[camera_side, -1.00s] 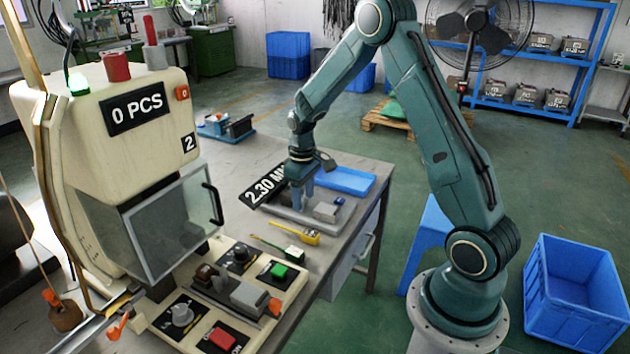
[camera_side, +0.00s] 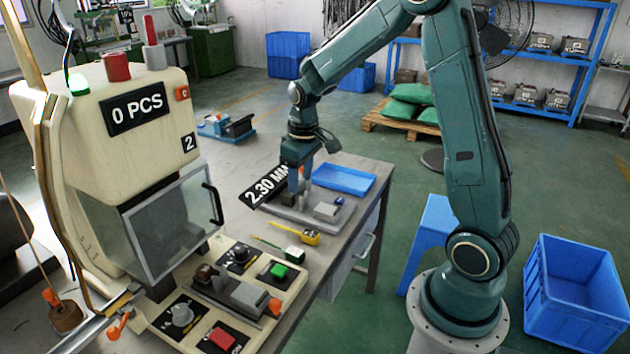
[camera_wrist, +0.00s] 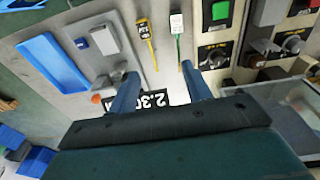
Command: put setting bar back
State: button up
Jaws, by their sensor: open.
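I cannot single out the setting bar for certain. A long grey gauge fixture (camera_side: 318,217) lies on the table with a grey block (camera_side: 326,210) on it; the fixture also shows in the wrist view (camera_wrist: 101,62), left of my fingers. A black label reading 2.30 MM (camera_side: 262,188) lies beside it, and shows partly between my fingers in the wrist view (camera_wrist: 155,98). My gripper (camera_side: 300,191) is above the far end of the fixture, fingers pointing down. In the wrist view its two fingers (camera_wrist: 160,88) stand apart with nothing held between them.
A blue tray (camera_side: 343,180) lies behind the fixture. A yellow tool (camera_side: 309,235) and a green-and-white tool (camera_side: 293,251) lie in front of it. The cream machine (camera_side: 125,130) with its clear door (camera_side: 172,228) stands left. A control panel (camera_side: 262,330) with buttons is at the front.

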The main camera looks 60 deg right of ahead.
jog(key=s+a+r+t, duration=0.2)
jog(key=s+a+r, duration=0.6)
jog(key=r, duration=0.3)
jog(key=s+a+r+t, duration=0.1)
jog(key=s+a, duration=0.1)
jog(key=s, duration=0.4)
jog(key=s+a+r+t, duration=0.1)
jog(key=s+a+r, duration=0.1)
jog(key=s, duration=0.5)
jog(key=shift+a+r+t, duration=0.2)
jog(key=shift+a+t, duration=0.1)
jog(key=shift+a, duration=0.2)
